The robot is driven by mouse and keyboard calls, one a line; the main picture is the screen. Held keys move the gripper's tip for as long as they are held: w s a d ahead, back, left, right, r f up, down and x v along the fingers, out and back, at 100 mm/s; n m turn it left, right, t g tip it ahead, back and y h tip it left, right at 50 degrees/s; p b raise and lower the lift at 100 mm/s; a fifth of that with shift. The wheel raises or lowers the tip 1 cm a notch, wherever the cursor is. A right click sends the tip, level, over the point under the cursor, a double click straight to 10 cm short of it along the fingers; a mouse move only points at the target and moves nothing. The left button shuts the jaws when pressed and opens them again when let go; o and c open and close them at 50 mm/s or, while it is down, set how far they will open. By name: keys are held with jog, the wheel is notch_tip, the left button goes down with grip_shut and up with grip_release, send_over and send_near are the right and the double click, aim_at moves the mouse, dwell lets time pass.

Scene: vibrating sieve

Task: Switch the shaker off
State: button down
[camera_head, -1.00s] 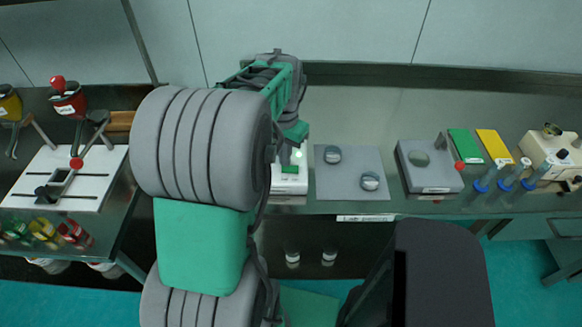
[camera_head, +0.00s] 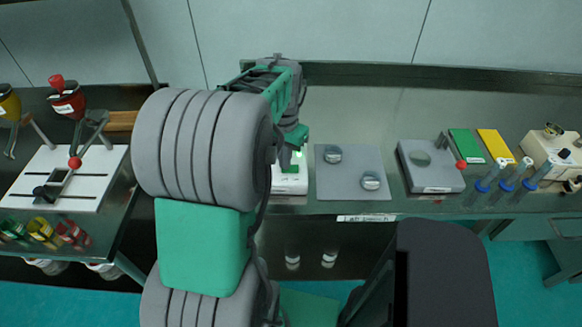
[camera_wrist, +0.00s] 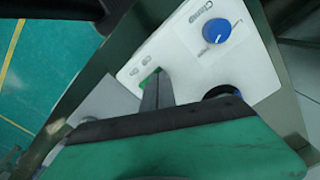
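The shaker is a white box whose front part (camera_head: 289,186) shows just below my gripper in the head view; most of it is hidden by my arm. In the wrist view its white panel (camera_wrist: 182,62) carries a blue knob (camera_wrist: 216,31) and a second blue part (camera_wrist: 222,92), partly covered by my gripper. A small green switch (camera_wrist: 150,79) sits at the fingertips. My gripper (camera_wrist: 157,78) has its two grey fingers together with nothing seen between them. The tips are at or very close to the switch; I cannot tell whether they touch it or its position.
Right of the shaker is a grey mat (camera_head: 350,188) with two small round metal pieces. A grey scale-like box (camera_head: 430,178), green and yellow boxes and blue-collared tubes stand farther right. A white slotted plate (camera_head: 64,178) is at left.

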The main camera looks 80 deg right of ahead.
jog(key=shift+f, duration=0.2)
notch_tip(320, 180, up, 7)
jog(key=p, duration=0.5)
jog(key=shift+r, duration=0.1)
jog(key=w+a+r+n+t+h, duration=0.15)
jog(key=w+a+n, duration=0.25)
jog(key=w+a, duration=0.45)
jog(key=w+a+r+n, duration=0.3)
jog(key=w+a+n, duration=0.2)
jog(key=w, duration=0.7)
jog(key=w+a+n+t, duration=0.1)
jog(key=a+n, duration=0.3)
jog(key=a, duration=0.5)
jog(key=w+a+r+n+t+y, duration=0.1)
jog(key=w+a+n, duration=0.2)
jog(key=a, duration=0.6)
jog(key=w+a+r+n+t, duration=0.1)
jog(key=a+n, duration=0.4)
jog(key=a, duration=0.4)
jog(key=shift+w+a, duration=0.3)
jog(key=shift+w, duration=0.1)
